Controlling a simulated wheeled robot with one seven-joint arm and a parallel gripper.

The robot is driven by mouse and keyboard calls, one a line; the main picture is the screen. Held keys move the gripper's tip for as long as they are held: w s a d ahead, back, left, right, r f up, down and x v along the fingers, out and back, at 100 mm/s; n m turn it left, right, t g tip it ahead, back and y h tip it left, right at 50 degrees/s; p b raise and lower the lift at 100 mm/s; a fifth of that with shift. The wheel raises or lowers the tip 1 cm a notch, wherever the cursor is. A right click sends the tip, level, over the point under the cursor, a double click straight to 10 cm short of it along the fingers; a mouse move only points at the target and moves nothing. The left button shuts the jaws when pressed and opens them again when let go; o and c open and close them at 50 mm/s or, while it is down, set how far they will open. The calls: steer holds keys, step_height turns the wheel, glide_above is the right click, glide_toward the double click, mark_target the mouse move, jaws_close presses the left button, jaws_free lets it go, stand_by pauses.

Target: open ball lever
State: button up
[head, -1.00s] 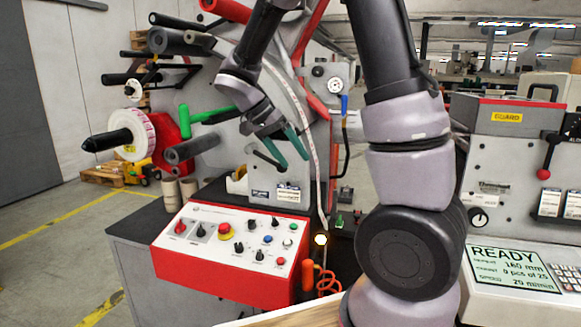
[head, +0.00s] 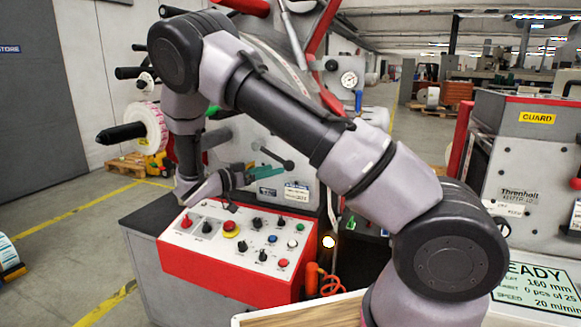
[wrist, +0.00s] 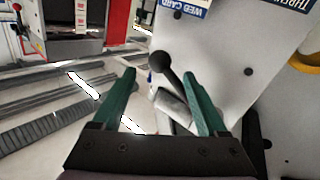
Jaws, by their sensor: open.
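The ball lever (head: 289,165), a dark rod with a round black knob, sticks out from the grey machine plate just above the red control box in the head view. In the wrist view its black ball (wrist: 160,62) shows between and slightly beyond the green fingertips, with a pale metal shaft or hub behind it. My gripper (head: 268,164) is beside the lever, to its left in the head view. In the wrist view my gripper (wrist: 160,75) is open, its fingers on either side of the knob with gaps. I cannot tell how deep the knob sits between them.
The red control box (head: 225,270) with knobs and buttons lies right below my gripper. A label roll (head: 152,128) on a black spindle is at left. A lit display (head: 535,285) is at lower right. The grey plate (wrist: 225,60) is close on the right in the wrist view.

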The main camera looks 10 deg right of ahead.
mark_target(289, 165)
steer(key=x, duration=0.7)
steer(key=shift+d, duration=0.2)
jaws_close()
steer(key=shift+w, duration=0.1)
stand_by(1.0)
